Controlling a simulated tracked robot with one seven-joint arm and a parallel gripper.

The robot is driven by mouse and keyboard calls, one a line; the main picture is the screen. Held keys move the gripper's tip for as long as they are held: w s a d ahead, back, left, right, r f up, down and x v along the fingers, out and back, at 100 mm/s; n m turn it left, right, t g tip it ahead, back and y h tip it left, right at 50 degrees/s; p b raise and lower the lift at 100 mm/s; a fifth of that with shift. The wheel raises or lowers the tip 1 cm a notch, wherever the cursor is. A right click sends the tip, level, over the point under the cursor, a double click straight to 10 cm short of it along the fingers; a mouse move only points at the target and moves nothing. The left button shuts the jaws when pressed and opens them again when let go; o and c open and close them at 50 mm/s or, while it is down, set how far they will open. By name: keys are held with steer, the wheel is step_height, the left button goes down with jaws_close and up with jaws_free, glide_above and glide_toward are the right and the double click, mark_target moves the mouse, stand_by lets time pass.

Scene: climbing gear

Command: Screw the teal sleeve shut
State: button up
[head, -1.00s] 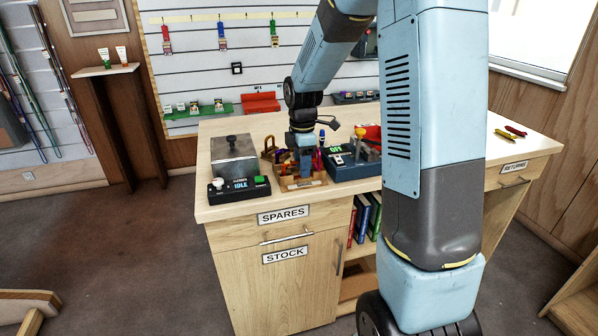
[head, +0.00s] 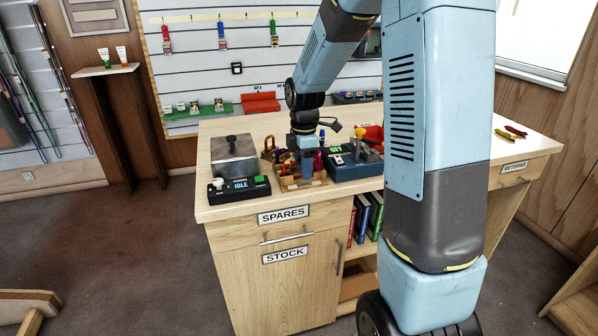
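My gripper (head: 306,170) points down over a small wooden tray (head: 302,186) on the counter. The tray holds several small coloured pieces that are too small to tell apart. The fingers are tiny and partly hidden among these pieces, so I cannot see whether they are open or shut. I cannot make out the teal sleeve; it may be hidden by the gripper or the clutter.
A grey box with a dark base reading IDLE (head: 236,160) stands left of the tray. A blue device with a green display (head: 352,160) stands close on the right. The counter's front left edge is near.

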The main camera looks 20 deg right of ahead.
steer(key=shift+r, duration=1.45)
steer(key=shift+w, duration=0.1)
steer(key=shift+w, duration=0.55)
steer(key=shift+f, duration=0.1)
steer(key=shift+f, duration=1.35)
steer(key=shift+s, duration=0.65)
